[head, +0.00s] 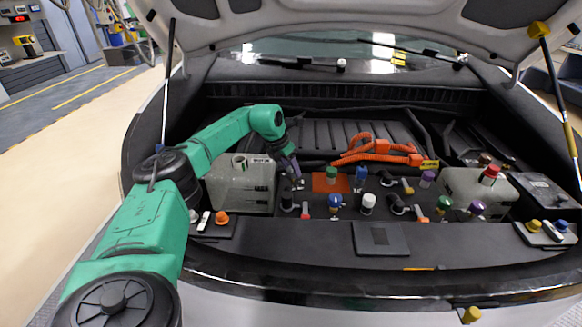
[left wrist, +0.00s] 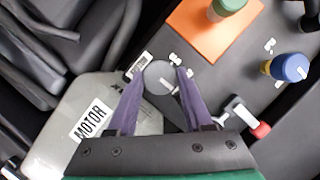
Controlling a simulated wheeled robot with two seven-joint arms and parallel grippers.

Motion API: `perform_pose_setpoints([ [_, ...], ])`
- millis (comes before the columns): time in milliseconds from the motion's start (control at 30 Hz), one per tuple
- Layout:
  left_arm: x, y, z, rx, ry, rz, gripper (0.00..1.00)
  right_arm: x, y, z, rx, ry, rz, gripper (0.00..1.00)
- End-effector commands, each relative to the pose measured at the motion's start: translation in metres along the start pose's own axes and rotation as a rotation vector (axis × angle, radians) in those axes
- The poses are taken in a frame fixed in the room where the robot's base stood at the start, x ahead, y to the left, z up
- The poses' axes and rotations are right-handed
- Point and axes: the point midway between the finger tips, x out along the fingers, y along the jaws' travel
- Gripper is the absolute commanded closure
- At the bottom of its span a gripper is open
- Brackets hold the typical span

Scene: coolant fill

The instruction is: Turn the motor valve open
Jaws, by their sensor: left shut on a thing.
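The translucent tank labelled MOTOR (left wrist: 92,122) stands beside my left gripper; it also shows in the head view (head: 240,195). My left gripper (left wrist: 160,85) points down with its purple fingers on either side of a round grey-topped knob (left wrist: 160,76), shut on it. In the head view the left gripper (head: 296,181) is just right of the MOTOR tank, and the knob is hard to make out. A lever with a red end (left wrist: 261,130) lies right of the fingers, apart from them. The small tags by the knob are not readable. My right gripper is not in view.
Several coloured caps stand nearby, including a green one on an orange plate (head: 323,186), a blue one (head: 336,203) and a white one (head: 368,202). Orange cables (head: 380,147) run behind. A second tank (head: 460,190) stands at right. The raised hood hangs above.

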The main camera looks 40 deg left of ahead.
Motion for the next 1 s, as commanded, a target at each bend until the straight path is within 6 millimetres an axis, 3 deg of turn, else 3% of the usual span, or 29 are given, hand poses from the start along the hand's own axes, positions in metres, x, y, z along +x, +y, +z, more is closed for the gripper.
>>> perform_pose_setpoints([
  [267, -0.005, -0.001, 0.002, -0.106, 0.001, 0.044, 1.0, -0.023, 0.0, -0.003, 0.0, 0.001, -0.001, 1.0],
  [700, -0.006, -0.003, 0.004, -0.46, -0.003, 0.192, 1.0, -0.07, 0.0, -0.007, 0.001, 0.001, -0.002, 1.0],
  [1000, -0.002, -0.005, 0.005, -0.724, -0.005, 0.3, 1.0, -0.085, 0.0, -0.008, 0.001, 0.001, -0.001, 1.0],
])
